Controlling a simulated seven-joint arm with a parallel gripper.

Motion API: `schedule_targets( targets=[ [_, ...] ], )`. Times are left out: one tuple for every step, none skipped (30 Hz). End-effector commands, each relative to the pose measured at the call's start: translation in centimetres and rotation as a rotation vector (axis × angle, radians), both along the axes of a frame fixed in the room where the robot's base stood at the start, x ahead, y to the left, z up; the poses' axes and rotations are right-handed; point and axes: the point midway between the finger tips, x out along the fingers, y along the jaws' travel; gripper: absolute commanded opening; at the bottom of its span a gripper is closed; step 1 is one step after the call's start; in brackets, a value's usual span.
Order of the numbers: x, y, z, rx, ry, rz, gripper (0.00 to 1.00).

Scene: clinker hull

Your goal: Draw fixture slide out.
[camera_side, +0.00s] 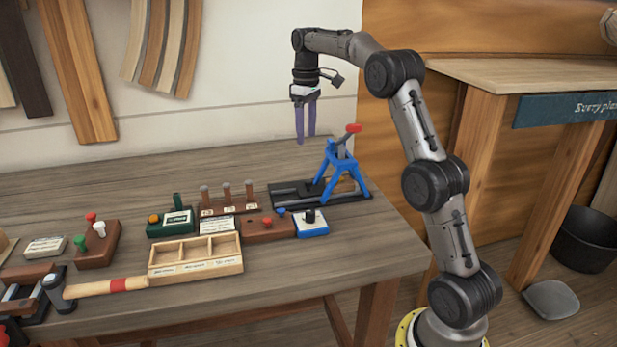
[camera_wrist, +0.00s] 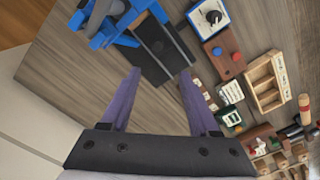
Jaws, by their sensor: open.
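The fixture (camera_side: 336,172) stands at the right end of the bench, with a blue frame, a red-tipped lever (camera_side: 353,129) and a dark base. A flat dark slide (camera_side: 291,191) lies at the base's left side; in the wrist view the dark plate (camera_wrist: 160,48) shows beside the blue frame (camera_wrist: 112,24). My gripper (camera_side: 305,142) has two purple fingers pointing down. It hangs above the bench, behind and left of the fixture, touching nothing. In the wrist view its fingers (camera_wrist: 158,88) are spread apart and empty.
Left of the fixture stand a blue box with a black knob (camera_side: 311,225), a brown box with a red button (camera_side: 267,228), a green box (camera_side: 170,222) and a wooden tray (camera_side: 195,266). The bench behind these is clear.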

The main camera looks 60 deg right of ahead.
Motion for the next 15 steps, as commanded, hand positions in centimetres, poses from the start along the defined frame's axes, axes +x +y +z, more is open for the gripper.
schedule_targets(
  targets=[
    [-0.2, -0.5, -0.5, 0.004, 0.007, -0.01, 0.62],
    [-0.3, -0.6, -0.6, 0.004, 0.006, -0.014, 0.62],
    [-0.3, -0.7, -0.7, 0.003, 0.005, -0.015, 0.62],
    [-0.3, -0.7, -0.9, 0.004, 0.006, -0.015, 0.62],
    [-0.4, -0.6, -1.2, 0.004, 0.007, -0.015, 0.62],
    [-0.3, -0.6, -1.7, 0.004, 0.007, -0.014, 0.62],
    [-0.4, -0.6, -2.2, 0.005, 0.008, -0.014, 0.62],
    [-0.4, -0.6, -2.7, 0.005, 0.008, -0.014, 0.62],
    [-0.4, -0.5, -3.4, 0.006, 0.009, -0.014, 0.62],
    [-0.4, -0.5, -4.0, 0.006, 0.009, -0.014, 0.62],
    [-0.4, -0.5, -4.6, 0.005, 0.009, -0.014, 0.62],
    [-0.4, -0.5, -5.3, 0.005, 0.009, -0.014, 0.62],
    [-0.4, -0.5, -5.9, 0.005, 0.009, -0.014, 0.62],
    [-0.4, -0.5, -6.5, 0.005, 0.008, -0.014, 0.62],
    [-0.4, -0.5, -7.3, 0.005, 0.009, -0.013, 0.62]
  ],
)
